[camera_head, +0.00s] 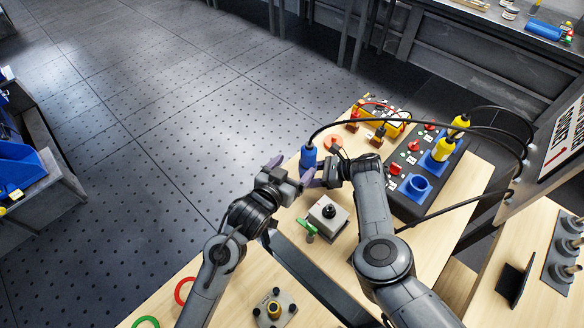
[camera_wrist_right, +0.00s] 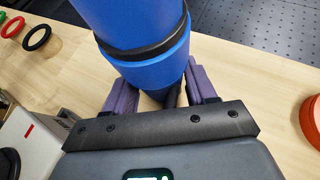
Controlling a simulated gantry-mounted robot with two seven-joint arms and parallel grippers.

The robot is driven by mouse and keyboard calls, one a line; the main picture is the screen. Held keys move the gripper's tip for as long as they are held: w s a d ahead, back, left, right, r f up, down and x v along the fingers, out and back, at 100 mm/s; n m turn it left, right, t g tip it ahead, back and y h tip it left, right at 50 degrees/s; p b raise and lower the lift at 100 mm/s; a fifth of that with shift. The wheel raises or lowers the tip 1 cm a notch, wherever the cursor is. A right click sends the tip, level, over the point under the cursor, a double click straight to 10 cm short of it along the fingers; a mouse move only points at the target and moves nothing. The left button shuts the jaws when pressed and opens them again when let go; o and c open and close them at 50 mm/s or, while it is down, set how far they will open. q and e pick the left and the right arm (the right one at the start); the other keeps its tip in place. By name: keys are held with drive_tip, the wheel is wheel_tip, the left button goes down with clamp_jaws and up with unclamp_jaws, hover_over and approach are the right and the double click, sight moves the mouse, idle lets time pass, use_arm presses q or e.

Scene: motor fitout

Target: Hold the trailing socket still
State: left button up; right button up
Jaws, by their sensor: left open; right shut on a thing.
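The trailing socket (camera_head: 308,157) is a blue cylinder on a black cable, above the bench's left edge in the head view. In the right wrist view the socket (camera_wrist_right: 145,45) has a black band and stands between purple fingers. My right gripper (camera_head: 314,174) is shut on it; its fingers also show in the wrist view (camera_wrist_right: 163,95). My left gripper (camera_head: 290,170) is open, its purple fingers just left of and below the socket. The head view does not clearly show whether it touches the socket. The socket's lower end is partly hidden by the grippers.
A dark panel with a blue socket (camera_head: 416,187) and yellow plugs (camera_head: 444,150) stands to the right. A grey box with a black knob (camera_head: 328,212) sits close below the grippers. The black cable (camera_head: 430,123) arcs over the panel.

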drive_tip(key=o, duration=1.3)
drive_tip(key=shift+c, duration=0.2)
